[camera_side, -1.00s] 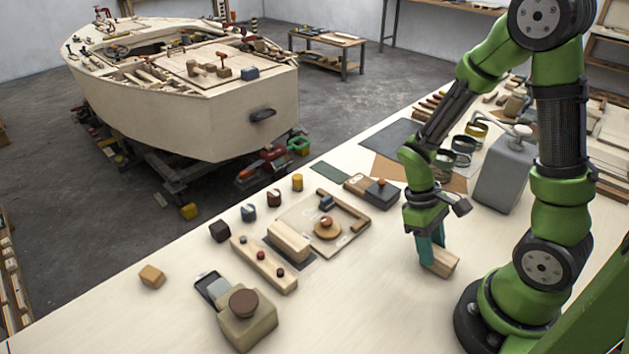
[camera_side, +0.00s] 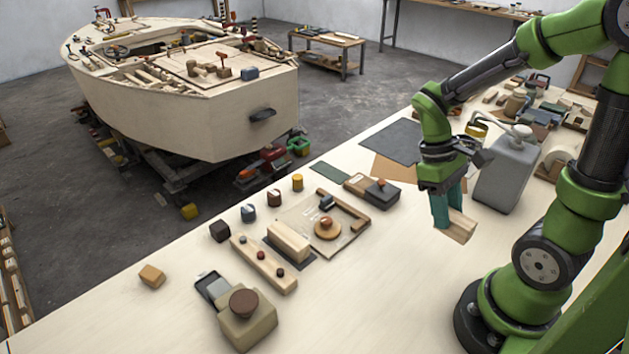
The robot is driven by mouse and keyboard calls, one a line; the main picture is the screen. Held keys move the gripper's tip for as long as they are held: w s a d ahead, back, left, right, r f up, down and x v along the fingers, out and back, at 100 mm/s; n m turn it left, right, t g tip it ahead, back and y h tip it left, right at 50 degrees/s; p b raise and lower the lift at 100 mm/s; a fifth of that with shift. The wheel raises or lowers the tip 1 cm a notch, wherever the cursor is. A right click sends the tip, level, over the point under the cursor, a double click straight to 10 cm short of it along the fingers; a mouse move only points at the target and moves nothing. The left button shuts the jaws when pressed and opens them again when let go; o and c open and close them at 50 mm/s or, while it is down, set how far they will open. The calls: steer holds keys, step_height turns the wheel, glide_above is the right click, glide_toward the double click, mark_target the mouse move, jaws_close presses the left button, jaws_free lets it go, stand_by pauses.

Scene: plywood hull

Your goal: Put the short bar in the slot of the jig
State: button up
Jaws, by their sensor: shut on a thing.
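My gripper (camera_side: 448,211) is shut on the short bar (camera_side: 461,229), a pale wooden block. The fingers hide part of the bar, and its free end points to the lower right. The bar appears to be above the table at the right. The jig seems to be the flat pale board (camera_side: 347,238) with raised wooden strips along its edges, left of my gripper and well apart from it. A round wooden knob (camera_side: 327,230) sits on it. I cannot clearly make out the slot from here.
A pale wooden block (camera_side: 288,243) and a strip with pegs (camera_side: 262,266) lie left of the board. A grey canister (camera_side: 507,175) stands close right of my gripper. The table's front middle is clear.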

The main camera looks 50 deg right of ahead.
steer(key=shift+w+d+f, duration=0.1)
steer(key=shift+d+f, duration=0.05)
steer(key=shift+d, duration=0.1)
steer(key=w+n+h, duration=0.1)
steer(key=n, duration=0.1)
steer(key=w+f+n+h, duration=0.1)
steer(key=w+n, duration=0.1)
steer(key=n, duration=0.1)
steer(key=w+d+f+n, duration=0.1)
steer(key=n, duration=0.1)
steer(key=shift+w+n+t+h, duration=0.15)
steer(key=shift+n+t+h, duration=0.15)
steer(key=shift+n+h, duration=0.1)
jaws_close()
steer(key=r+n+t+y, duration=0.1)
steer(key=n+t+y, duration=0.45)
steer(key=n, duration=2.35)
glide_above(343, 219)
steer(key=s, duration=0.2)
steer(key=t+h, duration=0.3)
steer(key=shift+a+f, duration=0.15)
steer(key=shift+f, duration=3.5)
steer(key=o, duration=0.8)
jaws_free()
